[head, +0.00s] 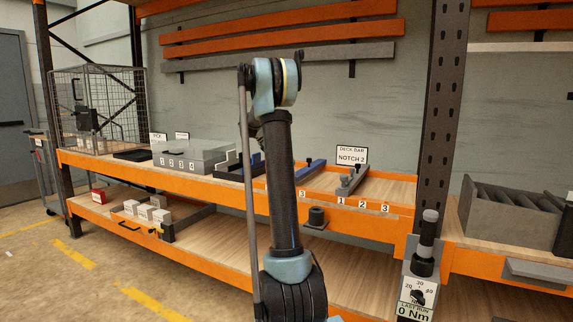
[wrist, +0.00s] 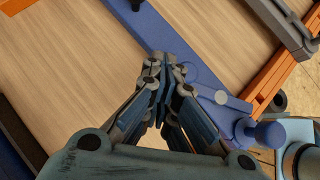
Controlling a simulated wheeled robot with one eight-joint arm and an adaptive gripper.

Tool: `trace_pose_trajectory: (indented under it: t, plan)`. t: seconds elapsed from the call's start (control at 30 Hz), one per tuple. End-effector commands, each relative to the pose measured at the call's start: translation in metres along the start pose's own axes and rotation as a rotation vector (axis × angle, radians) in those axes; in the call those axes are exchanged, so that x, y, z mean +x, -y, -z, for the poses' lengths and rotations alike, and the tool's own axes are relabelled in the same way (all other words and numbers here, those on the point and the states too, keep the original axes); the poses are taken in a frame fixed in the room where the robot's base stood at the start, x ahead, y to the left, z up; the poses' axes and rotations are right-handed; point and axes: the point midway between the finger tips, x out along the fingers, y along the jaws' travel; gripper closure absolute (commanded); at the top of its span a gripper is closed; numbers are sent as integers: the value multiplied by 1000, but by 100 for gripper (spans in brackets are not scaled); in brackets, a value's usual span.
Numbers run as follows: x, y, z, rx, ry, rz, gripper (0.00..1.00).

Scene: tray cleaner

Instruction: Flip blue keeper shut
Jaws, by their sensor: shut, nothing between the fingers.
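In the wrist view, my gripper (wrist: 164,85) is shut and empty, with its fingertips over the front part of a blue bar (wrist: 150,30). Just right of the fingers is a blue piece (wrist: 205,78) with a pale round pin and a round blue knob (wrist: 265,135) near the orange front rail; it appears to be the blue keeper. My fingers partly cover it, and I cannot tell whether they touch it or how far it is turned. In the head view, the blue bar (head: 314,166) lies on the shelf deck; my arm hides the gripper and the keeper.
A grey bar (head: 351,182) lies right of the blue one, before a "DECK BAR NOTCH 2" sign (head: 351,155). It also shows in the wrist view (wrist: 283,25). Number labels line the orange rail (head: 400,221). A grey box (head: 190,157) and wire cage (head: 112,105) stand left. Bare deck lies between the bars.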

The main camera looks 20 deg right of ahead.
Motion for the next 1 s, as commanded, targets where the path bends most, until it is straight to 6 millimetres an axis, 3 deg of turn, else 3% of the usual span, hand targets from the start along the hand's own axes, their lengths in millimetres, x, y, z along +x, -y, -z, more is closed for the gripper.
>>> trace_pose_trajectory:
  t: [0.43,0.77,1.0]
  plan:
    - [-2,18,4,1,-4,7,100]
    - [-3,18,6,2,-5,6,100]
    - [-20,8,25,-1,-3,-5,100]
